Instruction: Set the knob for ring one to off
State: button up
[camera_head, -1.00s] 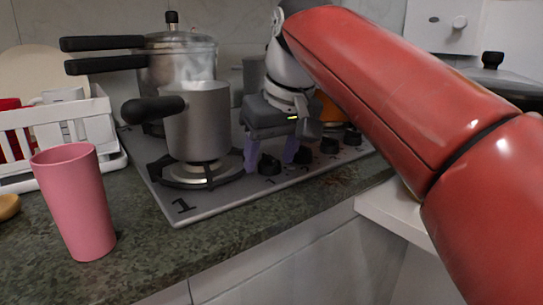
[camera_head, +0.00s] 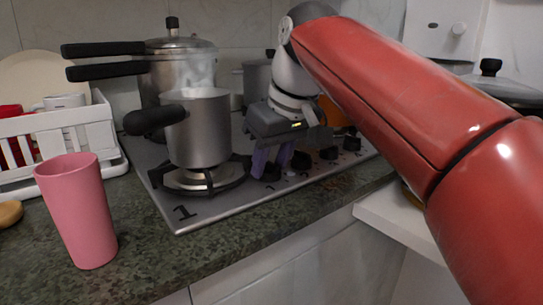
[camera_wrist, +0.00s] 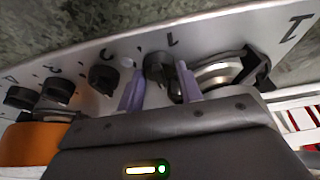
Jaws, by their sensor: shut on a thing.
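The knob for ring one (camera_wrist: 158,67) is the dark round knob closest to the printed "1" in the wrist view. My gripper (camera_wrist: 160,80) has its two purple fingers on either side of this knob and is shut on it. In the head view my gripper (camera_head: 272,162) points down at the front edge of the hob (camera_head: 200,213), with the knob (camera_head: 271,173) partly hidden between the fingers. Its pointer direction is hard to make out. Ring one (camera_head: 185,180), beside a larger "1" on the hob, has a grey pot (camera_head: 198,130) on it.
Several other knobs (camera_head: 328,152) stand in a row to the right of my gripper. A pressure cooker (camera_head: 180,60) stands behind the pot. A pink cup (camera_head: 80,215) and white rack (camera_head: 70,135) are on the left. An orange thing (camera_wrist: 30,143) is beside my gripper.

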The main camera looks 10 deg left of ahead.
jog(key=o, duration=1)
jog(key=p+v, duration=0.2)
jog(key=v, duration=0.5)
jog(key=shift+s+d+r, duration=0.15)
jog(key=shift+r, duration=0.2)
